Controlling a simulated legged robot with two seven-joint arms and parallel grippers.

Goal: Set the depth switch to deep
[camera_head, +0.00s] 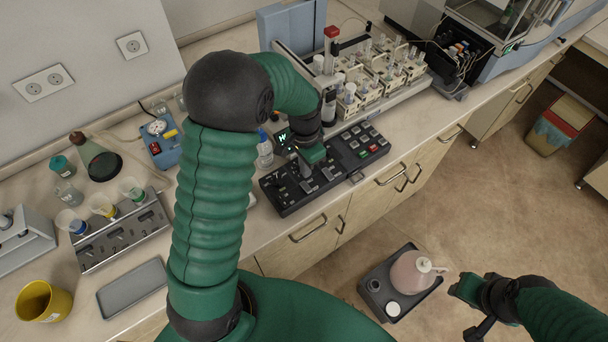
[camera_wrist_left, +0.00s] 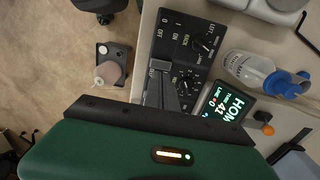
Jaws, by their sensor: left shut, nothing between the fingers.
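A black control panel (camera_head: 345,158) with knobs, switches and several coloured buttons lies along the bench's front edge. My left gripper (camera_head: 307,170) is over its left part, pointing down, shut and empty. In the left wrist view the shut fingers (camera_wrist_left: 165,88) reach onto or just above the panel (camera_wrist_left: 172,28); contact cannot be told. The depth switch cannot be picked out; the fingers hide part of the panel. My right gripper (camera_head: 470,302) is over the floor at lower right.
A green-lettered display (camera_wrist_left: 222,104) and a bottle with a blue cap (camera_wrist_left: 250,70) stand beside the panel. A tube rack (camera_head: 375,80) stands behind it. A pink jug (camera_head: 408,272) sits in a tray on the floor. A grey tray (camera_head: 132,288) lies at left.

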